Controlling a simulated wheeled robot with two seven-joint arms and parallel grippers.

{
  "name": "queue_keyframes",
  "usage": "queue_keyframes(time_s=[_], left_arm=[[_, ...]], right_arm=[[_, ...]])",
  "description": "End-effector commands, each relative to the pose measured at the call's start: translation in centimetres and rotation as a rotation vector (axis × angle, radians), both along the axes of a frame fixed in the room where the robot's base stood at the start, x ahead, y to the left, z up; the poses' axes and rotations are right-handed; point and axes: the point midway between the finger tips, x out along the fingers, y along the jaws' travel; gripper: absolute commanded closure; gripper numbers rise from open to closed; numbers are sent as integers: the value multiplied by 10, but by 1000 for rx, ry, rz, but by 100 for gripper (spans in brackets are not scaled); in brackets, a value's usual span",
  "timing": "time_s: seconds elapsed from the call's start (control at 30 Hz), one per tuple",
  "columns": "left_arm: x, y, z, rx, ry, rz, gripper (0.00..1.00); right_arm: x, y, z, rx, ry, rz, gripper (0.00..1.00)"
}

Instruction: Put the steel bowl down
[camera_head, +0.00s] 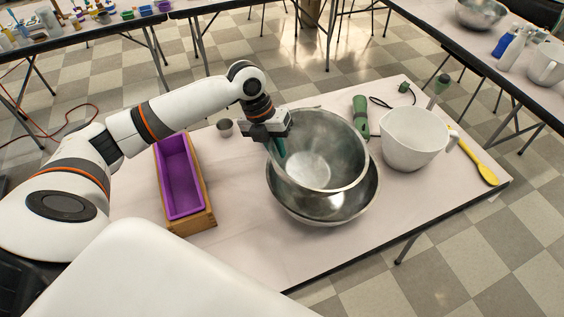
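Two steel bowls overlap on the table to the right of my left arm. The upper steel bowl (335,150) is tilted, its opening facing up and toward me, and it sits over the lower steel bowl (322,211). My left gripper (279,146) is at the upper bowl's left rim, with a teal finger showing inside the wall. It appears shut on that rim; the outer finger is hidden. Whether the upper bowl touches the lower one cannot be told. My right gripper is not in view.
A purple mold in a wooden box (189,220) stands left on the table (270,255). A white pitcher (412,140), green mixer (361,115) and yellow spatula (484,170) are right. The front table area is clear.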

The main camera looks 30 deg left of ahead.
Motion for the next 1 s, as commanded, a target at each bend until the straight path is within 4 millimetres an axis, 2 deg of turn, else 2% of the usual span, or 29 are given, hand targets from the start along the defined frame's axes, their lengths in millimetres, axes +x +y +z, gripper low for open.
queue_keyframes(time_s=[0.03, 0.2, 0.57, 1.0], left_arm=[[0, 3, 11, 0, -5, 0, 86], [-1, 9, 31, -1, -3, 0, 86], [-2, 11, 39, -2, 0, 0, 86], [-2, 11, 38, -2, -1, -1, 16]], right_arm=[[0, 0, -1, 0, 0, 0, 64], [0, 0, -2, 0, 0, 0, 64], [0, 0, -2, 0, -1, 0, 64], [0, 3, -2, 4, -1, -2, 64]])
